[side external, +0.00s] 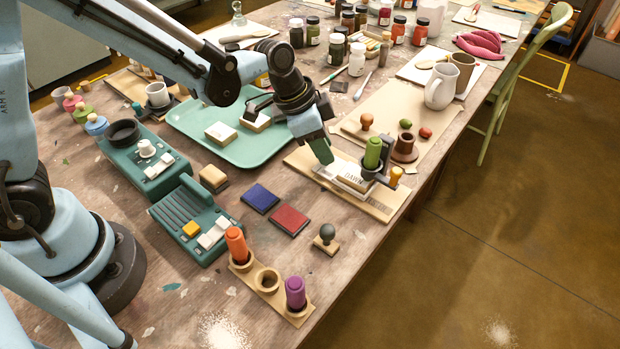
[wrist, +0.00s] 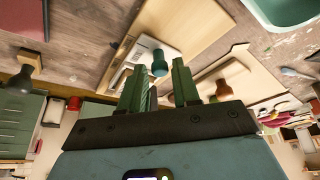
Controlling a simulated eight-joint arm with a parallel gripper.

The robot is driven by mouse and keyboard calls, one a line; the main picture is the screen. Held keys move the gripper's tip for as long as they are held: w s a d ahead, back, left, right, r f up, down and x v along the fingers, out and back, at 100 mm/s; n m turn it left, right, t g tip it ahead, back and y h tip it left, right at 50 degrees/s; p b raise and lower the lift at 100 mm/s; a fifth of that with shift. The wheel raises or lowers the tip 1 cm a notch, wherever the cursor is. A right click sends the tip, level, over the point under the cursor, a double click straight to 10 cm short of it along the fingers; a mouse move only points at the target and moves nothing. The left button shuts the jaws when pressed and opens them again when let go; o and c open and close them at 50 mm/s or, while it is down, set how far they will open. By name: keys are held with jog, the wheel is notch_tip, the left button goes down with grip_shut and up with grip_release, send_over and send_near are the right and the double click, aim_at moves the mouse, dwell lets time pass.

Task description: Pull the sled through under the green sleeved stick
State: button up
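The green sleeved stick (side external: 373,153) stands upright at a dark bracket on a pale wooden board (side external: 378,208). The wrist view shows a dark green cylinder (wrist: 160,65), apparently the same stick. A low whitish sled (side external: 352,186), with a pale lettered block (side external: 353,177) on it, lies on the board beside the stick, on its left. Its far parts are hidden by my gripper and the bracket. My gripper (side external: 323,158) points down over the board, left of the stick. In the wrist view its two green fingers (wrist: 159,90) are apart, with no held thing visible between them.
A small yellow-orange peg (side external: 396,176) and a brown cup (side external: 404,148) stand close right of the stick. A green tray (side external: 240,150) lies to the left. Red (side external: 289,220) and blue (side external: 260,198) pads and a stamp (side external: 326,239) lie in front. The table edge is just right.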

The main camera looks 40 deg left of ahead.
aim_at(347, 167)
grip_shut()
jog(key=shift+d, duration=2.2)
jog(key=shift+o, duration=1.8)
grip_release()
jog(key=v, duration=1.2)
